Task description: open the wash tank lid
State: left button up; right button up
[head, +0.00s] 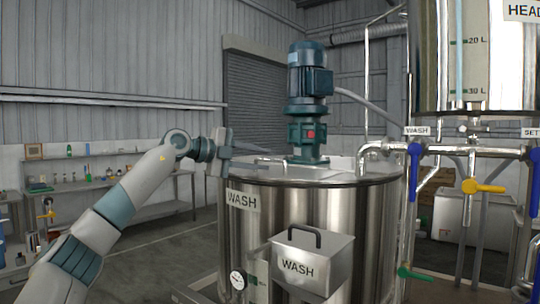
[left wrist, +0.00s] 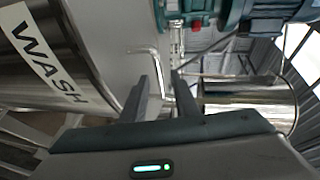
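The wash tank (head: 290,215) is a steel cylinder with a WASH label, and its side also shows in the left wrist view (left wrist: 35,65). Its grey lid (head: 335,172) lies flat and looks shut. A green motor (head: 308,105) stands on top, and it also shows in the left wrist view (left wrist: 268,10). My left gripper (head: 266,154) is at the left edge of the tank top, its fingers pointing right over it. In the left wrist view its fingers (left wrist: 160,85) are apart with nothing clearly held. My right gripper is out of view.
A steel WASH box (head: 312,267) with a dark handle is on the tank's front. Pipes with blue (head: 413,172) and yellow (head: 482,186) valve handles stand to the right, below a raised head tank (head: 472,60). Shelves (head: 100,185) line the left wall.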

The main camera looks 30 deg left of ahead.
aim_at(268, 159)
pick_arm(q)
jog(key=shift+p+x, duration=0.45)
jog(key=shift+x, duration=1.35)
grip_shut()
